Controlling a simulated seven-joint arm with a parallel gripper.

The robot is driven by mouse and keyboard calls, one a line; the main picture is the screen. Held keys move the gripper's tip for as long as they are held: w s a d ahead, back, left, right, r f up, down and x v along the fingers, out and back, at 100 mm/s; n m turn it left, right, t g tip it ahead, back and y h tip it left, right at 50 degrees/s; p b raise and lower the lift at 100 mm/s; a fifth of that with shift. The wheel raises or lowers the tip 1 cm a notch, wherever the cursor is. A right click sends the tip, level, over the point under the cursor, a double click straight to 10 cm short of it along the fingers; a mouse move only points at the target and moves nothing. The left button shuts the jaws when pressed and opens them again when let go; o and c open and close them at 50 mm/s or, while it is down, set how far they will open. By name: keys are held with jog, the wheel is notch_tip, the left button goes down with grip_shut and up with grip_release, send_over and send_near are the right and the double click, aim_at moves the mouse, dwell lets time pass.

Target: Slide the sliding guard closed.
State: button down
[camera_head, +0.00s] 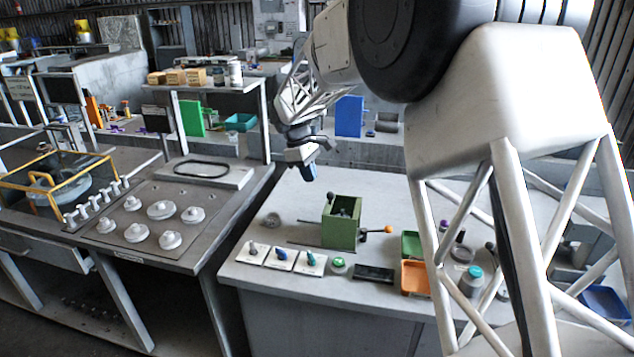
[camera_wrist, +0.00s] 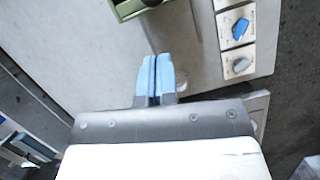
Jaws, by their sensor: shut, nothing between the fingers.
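My gripper (camera_head: 308,172) is in the air above the back left of the middle bench, with its blue fingers pointing down. In the wrist view the blue fingers (camera_wrist: 154,75) are pressed together and empty. A yellow-framed guard (camera_head: 58,194) stands around a round grey housing (camera_head: 70,188) on the left bench, far from my gripper. Whether this is the sliding guard, and how far it is open, I cannot tell. A green open-topped box (camera_head: 338,233) with a dark knob stands on the middle bench, below and right of my gripper. Its edge shows in the wrist view (camera_wrist: 124,10).
Several grey knobbed discs (camera_head: 162,210) lie on the left bench. Small cards (camera_head: 281,257) with coloured parts, an orange tray (camera_head: 414,278) and a dark block (camera_head: 374,274) line the middle bench's front. The bench's back left is mostly clear. My arm covers the right side.

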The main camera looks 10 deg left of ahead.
jog(key=v, duration=0.8)
jog(key=shift+r, duration=0.2)
jog(key=s+d+r+m+y, duration=0.1)
jog(key=s+d+r+m, duration=0.1)
jog(key=s+d, duration=0.55)
jog(key=s+d+r+m+t, duration=0.1)
jog(key=s+d+r+m, duration=0.2)
jog(key=d, duration=0.8)
jog(key=s+d+r+m+y, duration=0.1)
jog(key=s+d+m, duration=0.1)
jog(key=s+d, duration=0.6)
jog(key=s+d+f+m, duration=0.3)
jog(key=s+d, duration=0.2)
jog(key=s, duration=0.4)
jog(key=s+d+f+m+t+y, duration=0.1)
jog(key=s+d+f+m, duration=0.1)
jog(key=s+d, duration=0.4)
jog(key=s+d+f+m+t, duration=0.1)
jog(key=s+d+f+m, duration=0.2)
jog(key=s, duration=0.9)
jog(key=shift+s+d+f+m, duration=0.15)
jog(key=shift+d+f+m, duration=0.3)
jog(key=shift+d, duration=0.75)
jog(key=shift+r, duration=0.1)
